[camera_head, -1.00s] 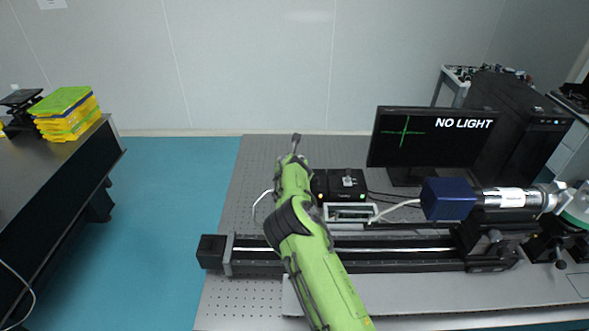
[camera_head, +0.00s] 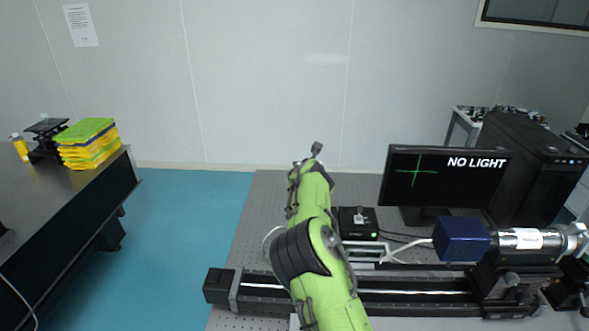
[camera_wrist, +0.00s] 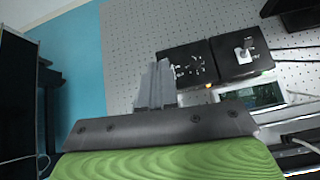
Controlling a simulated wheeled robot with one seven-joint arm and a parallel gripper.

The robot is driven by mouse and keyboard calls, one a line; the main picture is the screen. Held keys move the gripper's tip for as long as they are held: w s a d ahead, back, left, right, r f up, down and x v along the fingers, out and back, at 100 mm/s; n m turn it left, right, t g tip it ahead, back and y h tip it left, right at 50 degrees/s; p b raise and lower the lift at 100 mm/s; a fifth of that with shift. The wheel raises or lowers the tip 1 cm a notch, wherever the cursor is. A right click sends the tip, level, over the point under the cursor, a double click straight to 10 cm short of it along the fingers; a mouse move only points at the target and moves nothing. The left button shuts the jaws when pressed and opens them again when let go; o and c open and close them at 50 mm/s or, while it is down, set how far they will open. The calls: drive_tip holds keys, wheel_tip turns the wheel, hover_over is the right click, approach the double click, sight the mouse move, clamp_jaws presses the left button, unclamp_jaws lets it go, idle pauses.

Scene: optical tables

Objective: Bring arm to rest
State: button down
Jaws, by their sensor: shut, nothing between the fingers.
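My green arm reaches forward over the perforated optical table (camera_head: 262,190) in the head view. My gripper (camera_head: 317,148) is at its far end, small and partly hidden by the arm. In the wrist view my gripper (camera_wrist: 155,85) has its grey fingers together, with nothing seen between them. The fingers appear over the table beside a black control box (camera_wrist: 187,66); I cannot tell their exact height.
A black linear rail (camera_head: 400,290) crosses the table under my arm. A blue camera box (camera_head: 461,239) and a monitor (camera_head: 445,175) reading "NO LIGHT" stand to the right. A dark side table (camera_head: 60,215) with stacked yellow and green trays (camera_head: 88,145) is at left, beyond open blue floor.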

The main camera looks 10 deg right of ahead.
drive_tip(key=s+d+r+m+g, duration=0.1)
drive_tip(key=s+d+r+m, duration=0.2)
drive_tip(key=s+m, duration=0.25)
drive_tip(key=s+d+r+m+y, duration=0.1)
drive_tip(key=s+d+r+m, duration=0.1)
drive_tip(key=s+r+m, duration=0.3)
drive_tip(key=s+d+r+m+g, duration=0.1)
drive_tip(key=s+d+r+m, duration=0.15)
drive_tip(key=s+m, duration=0.4)
drive_tip(key=s+a+f+m, duration=0.1)
drive_tip(key=s+m, duration=0.4)
drive_tip(key=s, duration=0.6)
drive_tip(key=s+a+f+m+g+b, duration=0.1)
drive_tip(key=s+m, duration=0.4)
drive_tip(key=s, duration=0.7)
drive_tip(key=s+a+f+m+g+y+b, duration=0.1)
drive_tip(key=s+a+f+m, duration=0.2)
drive_tip(key=s, duration=0.8)
drive_tip(key=a+m, duration=0.1)
drive_tip(key=m, duration=0.1)
drive_tip(key=shift+s+a+m, duration=0.25)
drive_tip(key=shift+a+m, duration=0.05)
drive_tip(key=c, duration=1.8)
unclamp_jaws()
